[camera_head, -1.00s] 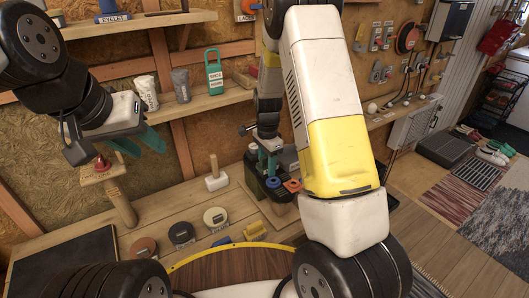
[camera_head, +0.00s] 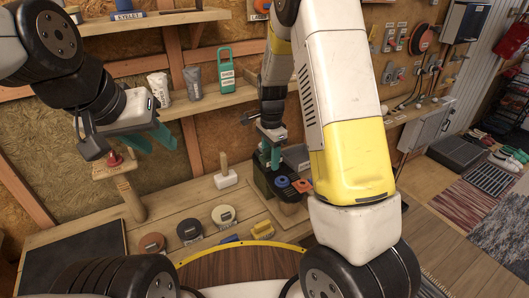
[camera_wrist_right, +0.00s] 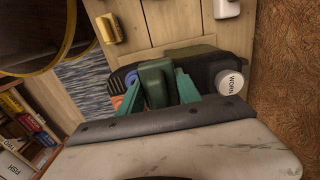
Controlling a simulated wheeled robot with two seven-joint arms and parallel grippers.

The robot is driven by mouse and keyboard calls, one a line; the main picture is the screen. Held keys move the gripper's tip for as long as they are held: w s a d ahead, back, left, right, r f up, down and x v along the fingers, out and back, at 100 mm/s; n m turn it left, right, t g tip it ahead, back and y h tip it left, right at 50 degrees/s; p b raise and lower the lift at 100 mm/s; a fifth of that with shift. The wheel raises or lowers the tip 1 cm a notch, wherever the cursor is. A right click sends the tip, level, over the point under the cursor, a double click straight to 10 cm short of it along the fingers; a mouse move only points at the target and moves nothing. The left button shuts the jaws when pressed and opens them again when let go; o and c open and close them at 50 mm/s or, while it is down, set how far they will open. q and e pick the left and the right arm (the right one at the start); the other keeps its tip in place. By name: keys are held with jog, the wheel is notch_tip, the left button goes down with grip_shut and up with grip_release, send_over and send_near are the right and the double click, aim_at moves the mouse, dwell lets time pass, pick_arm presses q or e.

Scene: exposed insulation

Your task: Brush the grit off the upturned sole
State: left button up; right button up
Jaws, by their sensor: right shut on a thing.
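My right gripper (camera_wrist_right: 158,90) is shut on a dark green block (camera_wrist_right: 153,84), with one teal finger on each side. In the head view, this gripper (camera_head: 270,155) points down at a dark caddy (camera_head: 262,180) on the bench. My left gripper (camera_head: 152,139) hangs at the left with its teal fingers apart and nothing seen between them. I cannot make out an upturned sole. Whether the green block is a brush is unclear; no bristles show.
Blue and orange rings (camera_head: 302,185) sit by the caddy. A white-headed mallet (camera_head: 226,180), several round tins (camera_head: 189,231) and a yellow block (camera_head: 263,229) stand on the bench. A shelf (camera_head: 205,104) runs behind. Slippers (camera_head: 508,160) lie on the floor at right.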

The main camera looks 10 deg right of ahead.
aim_at(270, 147)
jog(key=shift+r, duration=0.95)
jog(key=shift+r, duration=1.5)
